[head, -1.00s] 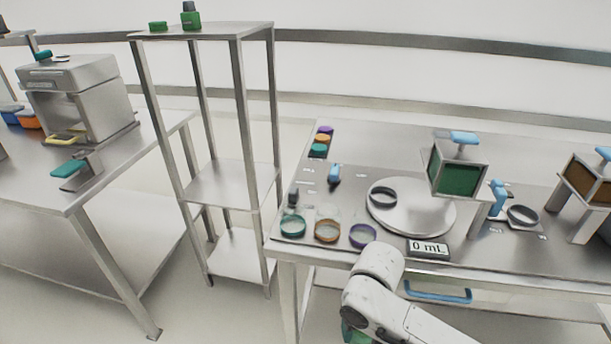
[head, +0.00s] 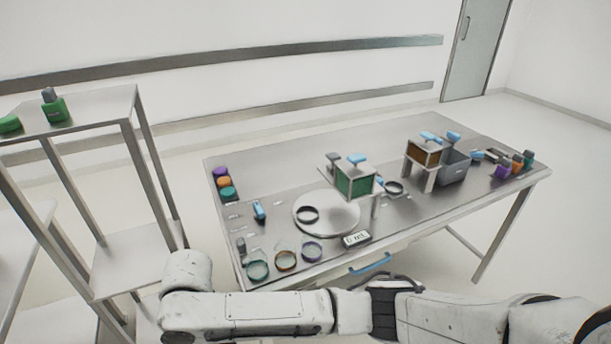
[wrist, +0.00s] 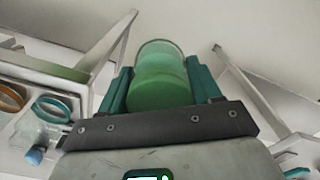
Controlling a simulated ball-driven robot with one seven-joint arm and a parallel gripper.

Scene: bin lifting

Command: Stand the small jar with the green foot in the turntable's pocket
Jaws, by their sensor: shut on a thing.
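My gripper (wrist: 160,72) shows in the wrist view, its two green fingers shut on the sides of a small clear jar (wrist: 159,88) with green in it. I cannot tell where the green foot ends and any contents begin. In the head view my gripper and the jar are out of sight; my arm crosses the bottom of the picture. The turntable (head: 337,222) is a pale round disc on the table. A dark ring, its pocket (head: 307,214), stands on its left part and looks empty.
A teal-ringed jar (head: 257,271), an orange-ringed jar (head: 286,261) and a purple-ringed jar (head: 312,252) stand at the table's front left. A green hopper (head: 355,183) overhangs the turntable's back right. A display (head: 357,239) lies in front. A tall shelf (head: 85,110) stands left.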

